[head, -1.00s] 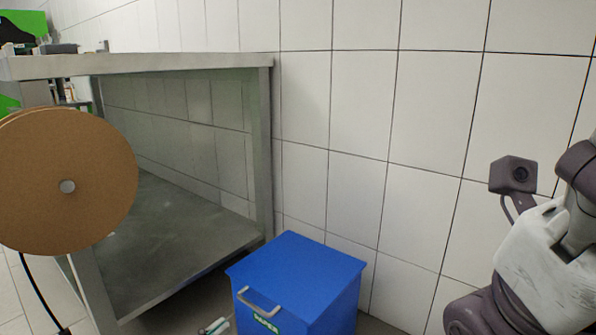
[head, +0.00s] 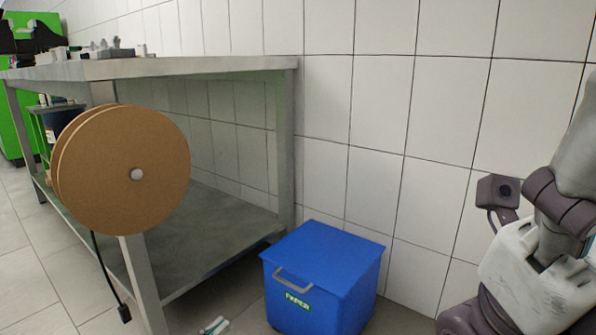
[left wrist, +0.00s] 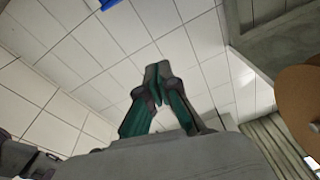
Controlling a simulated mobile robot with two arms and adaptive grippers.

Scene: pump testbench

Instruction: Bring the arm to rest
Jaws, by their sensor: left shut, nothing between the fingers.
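My left gripper (head: 214,326) shows only as small fingertips at the bottom edge of the head view. In the left wrist view its dark and teal fingers (left wrist: 157,72) are shut, with the tips together and nothing between them. Pale tiles lie beyond them. Part of my right arm stands at the right edge of the head view; the right gripper itself is not visible.
A blue bin (head: 325,262) stands on the floor by the tiled wall (head: 365,110). A metal workbench (head: 210,68) with a lower shelf runs along the left. A brown cable reel (head: 135,180) is at its front, with a black cable hanging down. Floor at lower left is open.

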